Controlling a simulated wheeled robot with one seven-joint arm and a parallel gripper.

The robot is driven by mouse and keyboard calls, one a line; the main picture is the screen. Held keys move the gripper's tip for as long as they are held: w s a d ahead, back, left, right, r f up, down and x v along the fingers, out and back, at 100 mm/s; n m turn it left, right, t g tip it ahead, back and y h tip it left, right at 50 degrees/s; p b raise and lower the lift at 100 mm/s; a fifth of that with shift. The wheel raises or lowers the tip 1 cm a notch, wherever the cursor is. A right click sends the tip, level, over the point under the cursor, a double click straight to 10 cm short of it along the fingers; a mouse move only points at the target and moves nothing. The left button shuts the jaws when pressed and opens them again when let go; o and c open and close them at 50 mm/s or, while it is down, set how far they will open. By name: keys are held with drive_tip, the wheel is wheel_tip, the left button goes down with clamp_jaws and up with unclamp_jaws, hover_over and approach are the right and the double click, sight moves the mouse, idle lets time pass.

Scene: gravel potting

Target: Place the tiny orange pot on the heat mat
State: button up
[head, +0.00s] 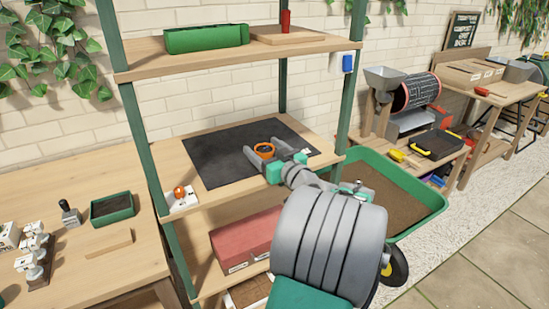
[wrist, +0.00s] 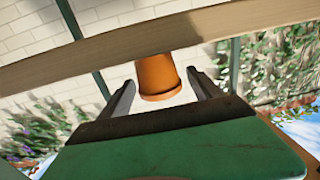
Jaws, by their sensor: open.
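The tiny orange pot (head: 264,152) is at the heat mat, between the two fingers of my gripper (head: 261,145). In the wrist view the pot (wrist: 158,75) shows between the spread fingers of my gripper (wrist: 160,78), with a visible gap on each side. The heat mat (head: 213,155) is a flat black sheet on the middle shelf of the rack. The pot appears upright over the mat; its base is hidden by the gripper in the head view, so I cannot see the contact itself.
An upper shelf (head: 200,58) with a green planter (head: 206,38) overhangs the mat. A small orange item on a white tray (head: 182,200) sits left of the mat. A green wheelbarrow (head: 430,208) stands to the right. Bare mat lies left of the gripper.

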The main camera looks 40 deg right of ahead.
drive_tip(key=b+v, duration=0.1)
drive_tip(key=v, duration=0.9)
idle(0.8)
